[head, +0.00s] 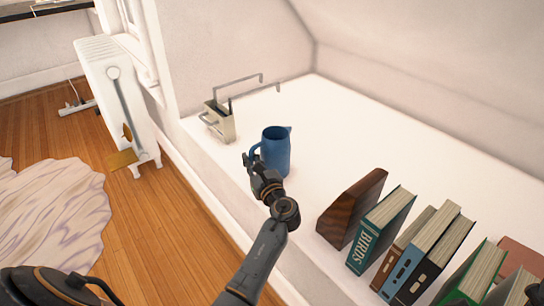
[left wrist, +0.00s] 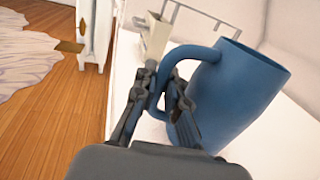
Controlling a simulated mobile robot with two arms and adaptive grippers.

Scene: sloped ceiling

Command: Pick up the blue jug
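The blue jug (head: 276,152) stands upright on the white ledge in the head view, its handle on the left side. It also fills much of the left wrist view (left wrist: 235,95). My left gripper (head: 252,163) is at the handle. In the left wrist view its two fingers (left wrist: 164,85) are drawn close together on either side of the handle and look closed on it. The jug's base is partly hidden by my gripper.
A dark wooden bookend (head: 350,212) and several books (head: 381,230) stand to the right. A white radiator (head: 108,85) is at the left. The ledge (head: 345,125) is clear behind the jug.

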